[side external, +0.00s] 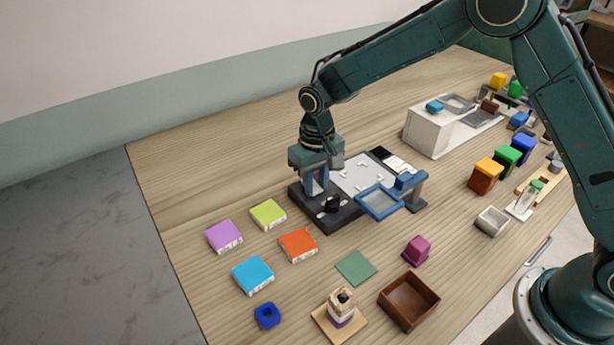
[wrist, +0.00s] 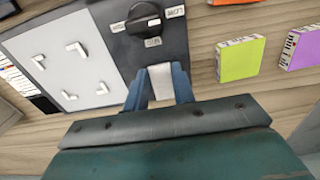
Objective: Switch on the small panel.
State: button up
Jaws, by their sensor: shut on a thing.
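The small panel is a dark slab (side external: 328,222) with a black round knob (side external: 331,204) on top. In the wrist view the knob (wrist: 143,18) has small white labels around it, too tilted to read surely. My gripper (side external: 316,188) points down at the slab's left end, beside the knob. In the wrist view its two blue fingers (wrist: 160,88) are shut on a pale grey switch-like piece (wrist: 161,78) at the slab's edge. The lower part of that piece is hidden by the fingers and palm.
A white plate (side external: 358,172) with corner marks adjoins the slab. A blue-framed window (side external: 380,203) stands close on its right. Lime (side external: 268,213), purple (side external: 224,236) and orange (side external: 298,244) boxes lie nearby in front.

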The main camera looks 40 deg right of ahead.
jog(key=shift+w+g, duration=0.2)
jog(key=shift+g, duration=0.3)
jog(key=shift+w+r+g, duration=0.1)
jog(key=shift+w+g, duration=0.05)
jog(key=shift+g, duration=0.5)
jog(key=shift+w+r+g, duration=0.1)
jog(key=shift+w+g, duration=0.05)
jog(key=shift+g, duration=0.5)
jog(key=o, duration=1)
jog(key=shift+s+t, duration=0.25)
jog(key=shift+t, duration=0.35)
